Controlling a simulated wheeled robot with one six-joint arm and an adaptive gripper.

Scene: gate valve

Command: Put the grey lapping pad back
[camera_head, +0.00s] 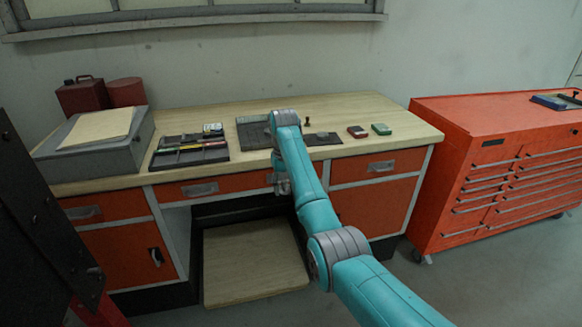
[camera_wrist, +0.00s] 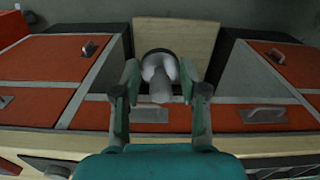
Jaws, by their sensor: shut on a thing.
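My gripper (camera_wrist: 160,78) is shut on a pale grey round piece (camera_wrist: 159,92) with a dark round face at its far end. I cannot tell whether this is the grey lapping pad. In the head view my gripper (camera_head: 283,186) hangs in front of the bench's drawer fronts, below the worktop edge, and the arm hides most of what it holds. A red pad (camera_head: 357,131) and a green pad (camera_head: 381,128) lie side by side on the right of the worktop.
A dark tray of tools (camera_head: 162,159) and a grey case (camera_head: 92,149) stand left on the wooden worktop (camera_head: 349,106). A red tool cabinet (camera_head: 500,135) stands right of the bench. A wooden board (camera_head: 252,262) lies low in the knee space.

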